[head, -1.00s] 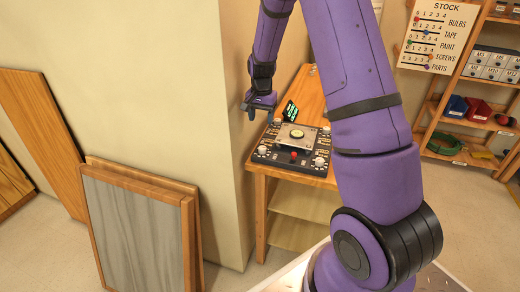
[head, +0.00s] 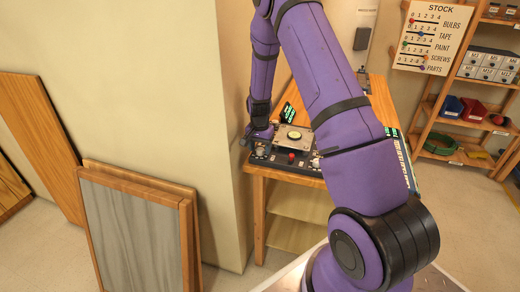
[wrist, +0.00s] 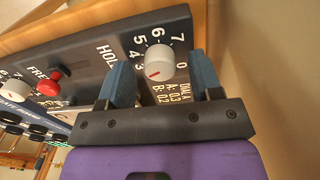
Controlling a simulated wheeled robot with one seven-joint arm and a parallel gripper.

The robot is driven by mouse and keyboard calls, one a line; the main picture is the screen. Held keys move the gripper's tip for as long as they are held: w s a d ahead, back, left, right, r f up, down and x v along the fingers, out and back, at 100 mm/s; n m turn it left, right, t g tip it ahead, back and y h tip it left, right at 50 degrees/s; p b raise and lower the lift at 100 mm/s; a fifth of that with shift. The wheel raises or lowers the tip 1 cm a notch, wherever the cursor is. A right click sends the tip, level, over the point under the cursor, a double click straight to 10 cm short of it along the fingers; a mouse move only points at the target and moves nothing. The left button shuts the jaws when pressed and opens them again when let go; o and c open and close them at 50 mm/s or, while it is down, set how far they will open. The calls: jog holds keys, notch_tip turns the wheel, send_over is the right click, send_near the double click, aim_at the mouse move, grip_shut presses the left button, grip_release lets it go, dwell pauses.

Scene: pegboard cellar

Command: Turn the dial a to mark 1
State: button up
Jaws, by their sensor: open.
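A white dial knob (wrist: 160,62) with a red pointer line sits on the dark control panel (wrist: 95,45). Numbers 3 to 7 and 0 show around it; the marks on its near side are hidden. The red line points to the lower left, just past the 3. A label reading "DIAL A" stands beside it. My gripper (wrist: 160,84) is open, one blue finger on each side of the knob; I cannot tell whether they touch it. In the head view, my gripper (head: 257,141) is low at the left end of the panel (head: 283,160).
A red button (wrist: 55,75) and another white knob (wrist: 14,90) are further left on the panel in the wrist view. The panel stands on a wooden bench (head: 300,177) beside a wall corner (head: 228,130). Framed boards (head: 140,235) lean at the left.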

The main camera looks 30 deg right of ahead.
jog(key=shift+f, duration=0.4)
jog(key=c, duration=0.9)
jog(key=shift+n, duration=0.3)
